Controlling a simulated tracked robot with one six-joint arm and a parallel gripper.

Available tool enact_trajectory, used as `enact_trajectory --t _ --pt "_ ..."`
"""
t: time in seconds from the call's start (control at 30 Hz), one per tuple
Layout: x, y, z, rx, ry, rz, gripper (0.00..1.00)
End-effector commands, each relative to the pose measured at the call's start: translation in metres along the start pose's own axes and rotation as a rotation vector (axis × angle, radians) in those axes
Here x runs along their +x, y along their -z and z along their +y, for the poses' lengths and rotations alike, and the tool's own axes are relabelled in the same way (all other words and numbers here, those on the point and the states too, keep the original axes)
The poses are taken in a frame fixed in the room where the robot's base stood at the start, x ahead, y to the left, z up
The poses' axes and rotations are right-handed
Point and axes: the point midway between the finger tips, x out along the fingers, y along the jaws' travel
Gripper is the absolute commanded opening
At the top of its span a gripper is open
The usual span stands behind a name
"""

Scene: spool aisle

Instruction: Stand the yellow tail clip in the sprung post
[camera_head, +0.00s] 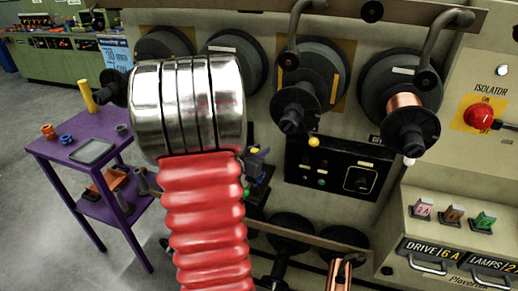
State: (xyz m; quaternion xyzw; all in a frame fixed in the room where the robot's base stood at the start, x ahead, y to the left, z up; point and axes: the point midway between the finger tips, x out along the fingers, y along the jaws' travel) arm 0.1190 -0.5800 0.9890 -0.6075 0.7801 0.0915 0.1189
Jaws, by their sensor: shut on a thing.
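A small grey-and-dark piece that looks like my gripper (259,159) shows just right of my red arm sleeve, mostly hidden behind it. A small yellow bit at it, seemingly the yellow tail clip (254,151), looks held there. Its shape and tilt are too small to make out. Just below is a dark fitting (258,185) on the panel, partly covered by my arm. I cannot tell whether it is the sprung post, or whether the clip touches it.
Black spools (310,75) with protruding hubs and curved handles crowd the panel. A switch box (340,165) sits below them; a red isolator knob (480,117) is at right. A purple table (62,150) at left carries a yellow cylinder (87,97) and small parts.

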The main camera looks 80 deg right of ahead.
Motion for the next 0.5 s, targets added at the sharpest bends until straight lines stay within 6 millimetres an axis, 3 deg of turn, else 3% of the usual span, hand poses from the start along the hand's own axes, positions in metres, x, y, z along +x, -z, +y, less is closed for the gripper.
enact_trajectory --t 0.2,0.23,0.5 --pt "-0.0001 0.0001 -0.0003 0.0 0.0 0.001 0.0" --pt "-0.0001 0.0001 -0.0003 0.0 0.001 0.001 0.21" --pt "-0.0003 0.0001 -0.001 0.0 0.002 0.0 0.4"
